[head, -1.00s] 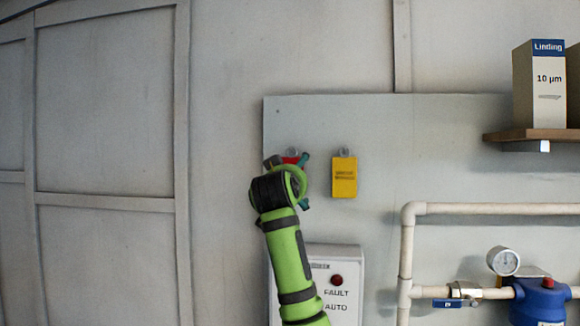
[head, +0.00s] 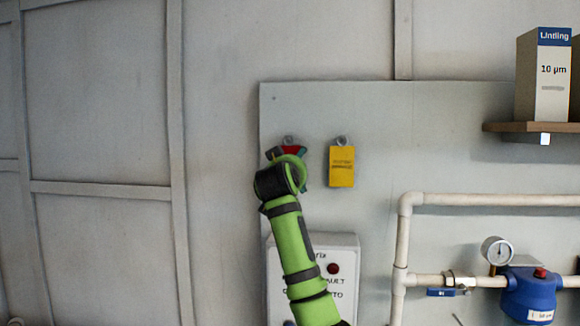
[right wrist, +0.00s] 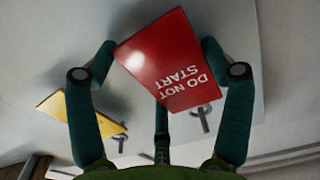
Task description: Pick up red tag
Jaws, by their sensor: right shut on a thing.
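The red tag (right wrist: 168,58), lettered "DO NOT START", sits between the fingers of my right gripper (right wrist: 160,55) in the right wrist view; the gripper is shut on it. A metal hook (right wrist: 205,116) shows just beyond the tag's lower edge; I cannot tell whether the tag still hangs on it. In the head view only a sliver of the red tag (head: 292,150) shows past my right gripper (head: 288,157), close to the grey board. My left gripper is in neither view.
A yellow tag (head: 341,166) hangs on its hook right of the red one. A control box (head: 345,255) is below, partly behind my arm. Pale pipes (head: 480,199) with a gauge (head: 497,250) and a shelf (head: 530,127) are at right. Bare wall is at left.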

